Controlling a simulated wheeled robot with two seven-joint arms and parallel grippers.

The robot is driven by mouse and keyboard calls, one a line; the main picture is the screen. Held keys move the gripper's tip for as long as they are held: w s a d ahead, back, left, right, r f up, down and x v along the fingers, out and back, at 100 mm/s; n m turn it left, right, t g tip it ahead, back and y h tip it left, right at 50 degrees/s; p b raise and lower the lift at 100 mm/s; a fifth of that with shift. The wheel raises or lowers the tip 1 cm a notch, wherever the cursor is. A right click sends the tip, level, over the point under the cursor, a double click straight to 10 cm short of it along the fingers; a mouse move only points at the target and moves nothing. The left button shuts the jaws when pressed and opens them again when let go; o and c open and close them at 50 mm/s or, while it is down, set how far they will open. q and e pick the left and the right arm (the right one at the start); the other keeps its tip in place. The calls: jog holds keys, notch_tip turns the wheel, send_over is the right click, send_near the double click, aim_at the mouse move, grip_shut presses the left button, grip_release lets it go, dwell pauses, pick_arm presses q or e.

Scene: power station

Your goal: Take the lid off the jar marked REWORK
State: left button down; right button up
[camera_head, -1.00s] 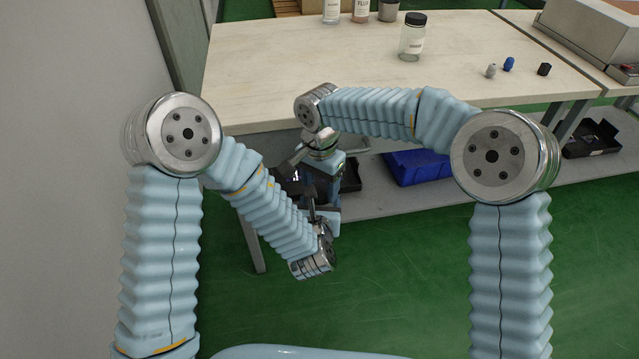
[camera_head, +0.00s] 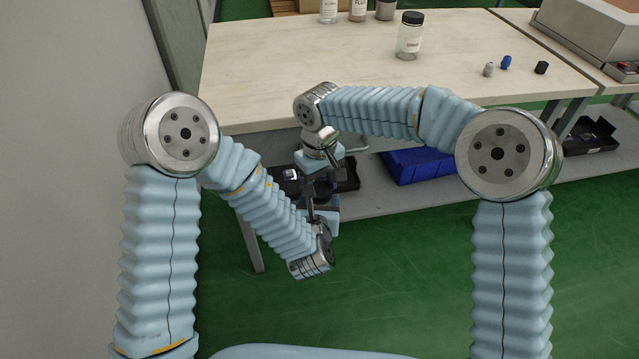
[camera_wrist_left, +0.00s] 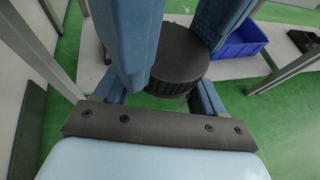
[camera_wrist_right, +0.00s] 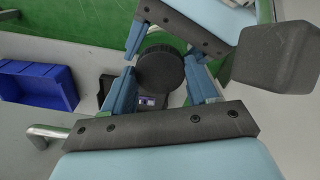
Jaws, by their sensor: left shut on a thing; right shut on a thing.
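A round black ribbed lid (camera_wrist_left: 178,60) sits between the fingers of both grippers; it also shows in the right wrist view (camera_wrist_right: 160,72). My right gripper (camera_head: 318,180) hangs in front of the table edge, its fingers on either side of the lid, shut on it. My left gripper (camera_head: 312,212) comes from below and meets it, shut on what seems to be the jar under the lid. The jar's body and marking are hidden by the lid and fingers. I cannot tell whether the lid is loose.
On the table (camera_head: 260,75) stands a clear jar with a black lid (camera_head: 409,36), its label unreadable. Small blue, grey and black pieces (camera_head: 506,63) lie to its right. A blue bin (camera_head: 415,165) is on the lower shelf. A wall is close on the left.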

jog(key=shift+s+a+r, duration=0.1)
jog(key=shift+a, duration=0.3)
jog(key=o, duration=1.1)
jog(key=shift+o, duration=0.3)
jog(key=shift+d, duration=0.15)
jog(key=shift+d, duration=0.1)
